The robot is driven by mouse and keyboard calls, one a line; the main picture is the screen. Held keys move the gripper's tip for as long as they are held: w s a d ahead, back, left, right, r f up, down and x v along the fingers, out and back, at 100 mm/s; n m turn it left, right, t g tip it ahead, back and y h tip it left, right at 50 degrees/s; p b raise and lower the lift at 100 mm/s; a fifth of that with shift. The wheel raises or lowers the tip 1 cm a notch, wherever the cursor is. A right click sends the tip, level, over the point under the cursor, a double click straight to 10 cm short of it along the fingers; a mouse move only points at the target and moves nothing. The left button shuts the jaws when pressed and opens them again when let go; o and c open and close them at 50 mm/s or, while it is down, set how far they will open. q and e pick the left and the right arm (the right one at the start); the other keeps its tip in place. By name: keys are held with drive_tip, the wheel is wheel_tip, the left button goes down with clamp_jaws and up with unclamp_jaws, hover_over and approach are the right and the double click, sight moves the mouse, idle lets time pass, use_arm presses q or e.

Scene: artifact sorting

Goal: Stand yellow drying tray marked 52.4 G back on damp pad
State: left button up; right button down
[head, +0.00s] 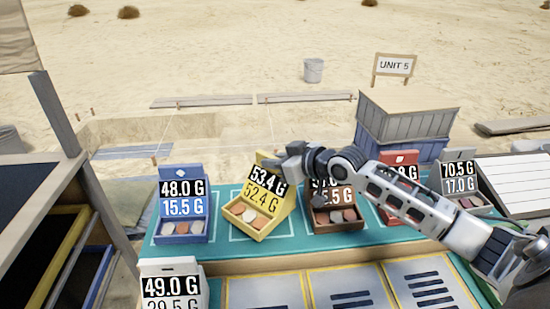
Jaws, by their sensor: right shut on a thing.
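The yellow drying tray (257,222) has an upright back panel reading 53.4 G above 52.4 G. Several roundish pieces lie in its shallow box. It is turned at an angle over the teal mat (225,237), within or above a white-outlined space. I cannot tell whether its base touches the mat. My right gripper (271,164) is shut on the top edge of the tray's back panel, and its arm comes in from the right. My left gripper is out of view. No pad is labelled as damp; the teal mat has white outlines.
A blue tray (183,228) stands left of the yellow one. A brown tray (335,215) stands close on its right, partly behind my arm. A red tray (401,159) and a grey tray (460,182) stand farther right. A white tray (170,266) is in front.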

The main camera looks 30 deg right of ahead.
drive_tip(key=shift+f, duration=0.2)
idle(0.4)
drive_tip(key=shift+f+b, duration=0.45)
drive_tip(key=shift+f, duration=0.15)
drive_tip(key=c, duration=1.3)
unclamp_jaws()
drive_tip(key=shift+c, duration=0.2)
drive_tip(key=shift+f, duration=0.1)
